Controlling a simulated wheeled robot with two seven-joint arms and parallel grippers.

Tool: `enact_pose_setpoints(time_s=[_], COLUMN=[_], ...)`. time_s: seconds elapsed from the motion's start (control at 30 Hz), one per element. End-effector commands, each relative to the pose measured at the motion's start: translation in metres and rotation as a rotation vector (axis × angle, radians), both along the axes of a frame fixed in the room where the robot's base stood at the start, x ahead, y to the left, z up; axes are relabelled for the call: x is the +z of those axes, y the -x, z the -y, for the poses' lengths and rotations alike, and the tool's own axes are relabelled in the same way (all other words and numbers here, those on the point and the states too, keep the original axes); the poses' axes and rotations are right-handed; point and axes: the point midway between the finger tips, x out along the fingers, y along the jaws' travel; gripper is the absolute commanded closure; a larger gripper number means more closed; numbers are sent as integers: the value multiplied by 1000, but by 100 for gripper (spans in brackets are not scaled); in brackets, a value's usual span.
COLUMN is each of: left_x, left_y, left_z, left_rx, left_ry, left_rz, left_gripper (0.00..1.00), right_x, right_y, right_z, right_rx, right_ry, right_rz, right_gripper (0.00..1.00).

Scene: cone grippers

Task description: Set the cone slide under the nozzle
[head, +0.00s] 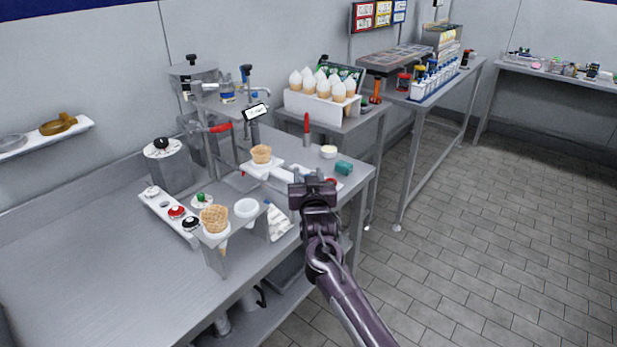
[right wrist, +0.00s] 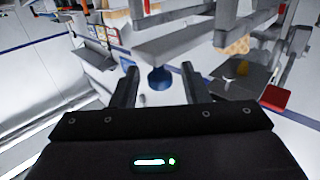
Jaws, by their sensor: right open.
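A waffle cone (head: 261,154) stands in the white cone slide (head: 258,168) on the near table. The slide's light bar reaches right toward my right gripper. The dispenser with its red lever (head: 219,128) stands behind and left of the slide; I cannot clearly make out the nozzle tip. The cone looks in front of the dispenser, not beneath it. My right gripper (head: 312,188) is open at the bar's right end, hiding part of it. In the right wrist view its fingers (right wrist: 160,88) are apart, with a blue knob (right wrist: 160,78) showing between them. My left gripper is not in view.
A second cone (head: 214,219) stands in a metal holder beside an empty white ring (head: 246,208). A teal block (head: 344,167) and white bowl (head: 328,152) lie near the table's right edge. A rack of topped cones (head: 320,100) stands behind. The table's front left is clear.

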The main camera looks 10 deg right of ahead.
Motion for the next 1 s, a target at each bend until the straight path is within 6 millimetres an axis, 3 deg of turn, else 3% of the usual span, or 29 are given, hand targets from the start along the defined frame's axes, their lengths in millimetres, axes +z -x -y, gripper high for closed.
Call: enact_pose_setpoints(time_s=[0.23, 0.7, 1.0], left_x=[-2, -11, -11], left_y=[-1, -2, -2], left_z=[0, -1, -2], left_rx=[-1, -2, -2], left_ry=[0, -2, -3], left_rz=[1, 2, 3], left_gripper=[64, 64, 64], right_x=[-2, -1, 0], right_y=[11, 73, 78], right_z=[-1, -9, -9], right_rx=[0, 1, 0], right_ry=[-1, 0, 0], right_rz=[0, -1, 0], right_gripper=[59, 59, 59])
